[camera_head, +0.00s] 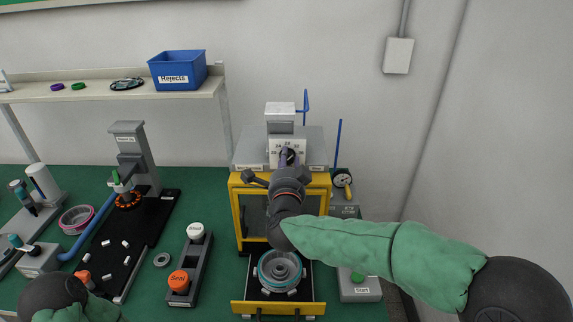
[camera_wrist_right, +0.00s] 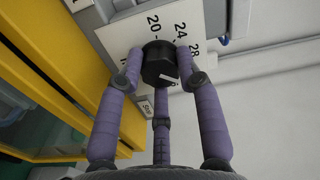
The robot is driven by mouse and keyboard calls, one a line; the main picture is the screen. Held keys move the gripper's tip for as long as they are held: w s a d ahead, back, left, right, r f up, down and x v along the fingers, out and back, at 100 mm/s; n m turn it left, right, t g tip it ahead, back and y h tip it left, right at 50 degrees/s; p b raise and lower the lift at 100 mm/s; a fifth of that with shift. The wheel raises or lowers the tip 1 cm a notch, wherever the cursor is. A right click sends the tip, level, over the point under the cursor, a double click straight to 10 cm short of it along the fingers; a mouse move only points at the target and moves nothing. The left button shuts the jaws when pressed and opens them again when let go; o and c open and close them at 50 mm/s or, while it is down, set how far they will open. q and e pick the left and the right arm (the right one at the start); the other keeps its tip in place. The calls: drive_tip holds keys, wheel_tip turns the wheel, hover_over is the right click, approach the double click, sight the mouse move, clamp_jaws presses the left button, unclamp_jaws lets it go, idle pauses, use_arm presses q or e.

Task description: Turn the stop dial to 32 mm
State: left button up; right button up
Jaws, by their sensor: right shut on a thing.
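The stop dial is a black knob (camera_wrist_right: 160,63) on a white number plate (camera_wrist_right: 113,38) at the front of the press's upper part. The plate also shows in the head view (camera_head: 274,145). Marks 20, 24 and 28 are readable in the wrist view; a finger covers part of the plate, and I cannot see 32 there. A short white line on the knob slants to the lower right; its exact reading cannot be told. My right gripper (camera_head: 289,160) has its purple fingers closed around the knob. My left arm shows at the bottom left, but its gripper is not visible.
The yellow press frame (camera_head: 240,210) stands below the dial, with a round motor part (camera_head: 279,270) on its pulled-out drawer. A Start box (camera_head: 359,289) and a gauge (camera_head: 342,178) stand at the right. A blue Rejects bin (camera_head: 177,70) sits on the shelf.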

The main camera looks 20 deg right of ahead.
drive_tip(key=shift+d+r, duration=0.3)
drive_tip(key=shift+r, duration=0.15)
drive_tip(key=o, duration=1.1)
drive_tip(key=shift+o, duration=0.2)
drive_tip(key=shift+d+f, duration=0.1)
drive_tip(key=shift+f, duration=0.1)
drive_tip(key=shift+s+a+f, duration=0.1)
drive_tip(key=shift+a, duration=0.1)
drive_tip(key=shift+s+a, duration=0.1)
drive_tip(key=shift+s, duration=0.15)
drive_tip(key=v, duration=1.1)
drive_tip(key=shift+s, duration=0.2)
